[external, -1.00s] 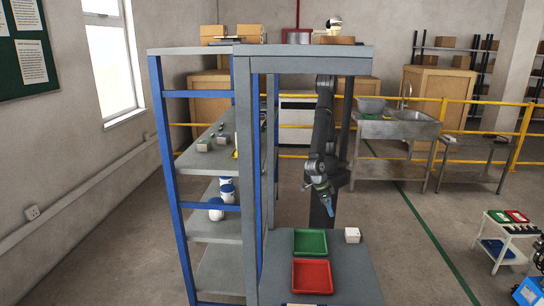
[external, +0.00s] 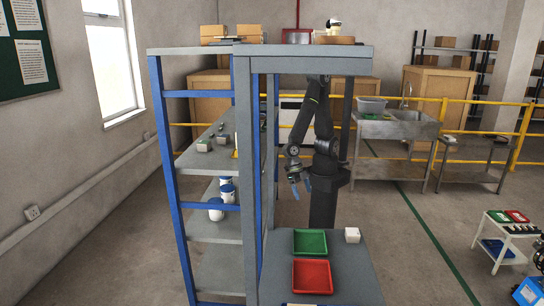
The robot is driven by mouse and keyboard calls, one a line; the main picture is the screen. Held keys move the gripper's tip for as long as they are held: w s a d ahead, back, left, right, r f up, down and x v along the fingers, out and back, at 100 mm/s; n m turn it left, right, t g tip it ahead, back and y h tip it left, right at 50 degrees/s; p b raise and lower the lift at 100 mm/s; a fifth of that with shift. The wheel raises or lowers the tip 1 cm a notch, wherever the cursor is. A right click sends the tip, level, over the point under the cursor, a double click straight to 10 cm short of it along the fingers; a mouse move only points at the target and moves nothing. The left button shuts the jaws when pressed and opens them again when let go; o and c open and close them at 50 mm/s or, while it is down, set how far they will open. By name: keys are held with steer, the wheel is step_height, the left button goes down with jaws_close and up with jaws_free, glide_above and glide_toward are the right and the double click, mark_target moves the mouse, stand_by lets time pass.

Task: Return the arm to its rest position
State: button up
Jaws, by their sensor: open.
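My arm stands behind the grey work table (external: 350,275), inside the grey frame, with its upper links folded high. The red tray (external: 312,277) lies in front of the green tray. A white block or stack of tiles (external: 352,235) sits at the right of the green tray. Both trays look empty.
A blue-and-grey shelf rack (external: 160,110) stands close on the left, holding white tubs (external: 226,190) and small boxes. Grey frame posts (external: 252,180) rise near my arm. A metal sink bench (external: 395,128) and yellow railing are behind right.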

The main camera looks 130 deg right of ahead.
steer(key=s+d+r+m+t, duration=0.1)
steer(key=s+d+m+t, duration=0.1)
steer(key=d+m, duration=0.4)
steer(key=shift+s+d+r+m+t, duration=0.35)
steer(key=shift+s+d, duration=0.45)
steer(key=shift+d, duration=1.95)
